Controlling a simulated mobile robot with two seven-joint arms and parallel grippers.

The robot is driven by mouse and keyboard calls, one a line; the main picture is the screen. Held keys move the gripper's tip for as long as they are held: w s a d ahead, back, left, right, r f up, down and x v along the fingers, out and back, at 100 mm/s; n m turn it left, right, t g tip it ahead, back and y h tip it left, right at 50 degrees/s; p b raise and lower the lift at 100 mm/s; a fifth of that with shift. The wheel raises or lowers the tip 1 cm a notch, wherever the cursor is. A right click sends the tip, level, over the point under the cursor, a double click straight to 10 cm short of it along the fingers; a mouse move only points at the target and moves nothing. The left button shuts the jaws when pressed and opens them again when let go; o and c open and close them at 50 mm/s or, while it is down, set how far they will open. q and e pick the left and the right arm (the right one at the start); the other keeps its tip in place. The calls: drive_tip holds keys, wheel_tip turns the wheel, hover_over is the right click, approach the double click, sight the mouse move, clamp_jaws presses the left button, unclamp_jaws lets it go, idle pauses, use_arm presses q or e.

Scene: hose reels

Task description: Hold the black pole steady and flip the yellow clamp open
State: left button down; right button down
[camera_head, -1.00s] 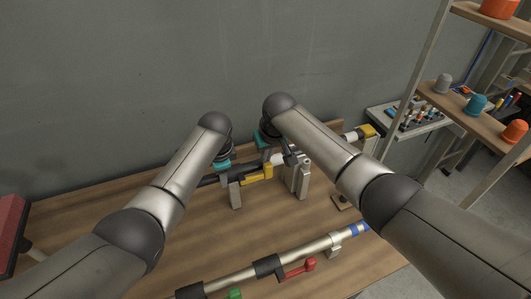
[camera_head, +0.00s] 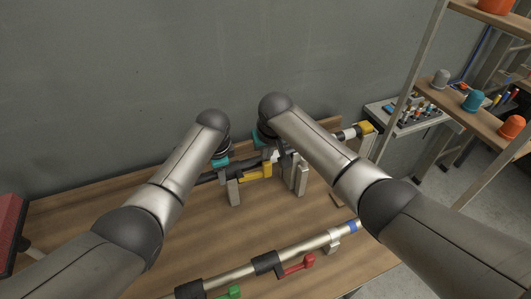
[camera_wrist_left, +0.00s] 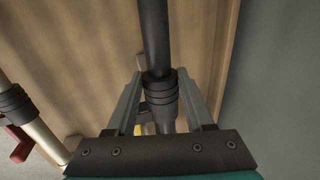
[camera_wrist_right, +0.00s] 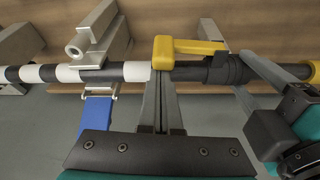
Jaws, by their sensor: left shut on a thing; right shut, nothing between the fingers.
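The black pole (camera_wrist_right: 200,72) runs level along the back of the table, with white bands and a thick black collar (camera_wrist_left: 158,95). My left gripper (camera_wrist_left: 160,82) is shut around the pole at this collar. It also shows at the right in the right wrist view. The yellow clamp (camera_wrist_right: 185,46) sits on the pole, its lever lying along the pole toward the collar. It shows in the head view (camera_head: 255,173) too. My right gripper (camera_wrist_right: 160,75) is shut and empty, fingertips at the pole right beside the clamp's block end; contact cannot be told.
Grey brackets (camera_head: 302,180) stand around the pole. A blue tab (camera_wrist_right: 95,118) hangs beside it. In front lies a second pole (camera_head: 235,275) with a red lever (camera_head: 298,266) and a green one (camera_head: 228,292). A shelf (camera_head: 480,110) stands at the right. The table's middle is clear.

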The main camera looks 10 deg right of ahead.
use_arm(q)
drive_tip(key=shift+s, duration=0.1)
use_arm(e)
drive_tip(key=s+m, duration=0.1)
drive_tip(key=m, duration=0.1)
drive_tip(key=s+m+h, duration=0.1)
drive_tip(key=shift+s+d+m, duration=0.2)
drive_tip(key=shift+s+m, duration=0.1)
drive_tip(key=shift+m, duration=0.1)
drive_tip(key=s+a+m+h, duration=0.1)
drive_tip(key=s+a+m, duration=0.1)
drive_tip(key=s, duration=0.4)
drive_tip(key=shift+a+m, duration=0.25)
drive_tip(key=shift+m, duration=0.65)
drive_tip(key=shift+w+a, duration=0.4)
drive_tip(key=shift+w, duration=0.25)
drive_tip(key=shift+d, duration=0.1)
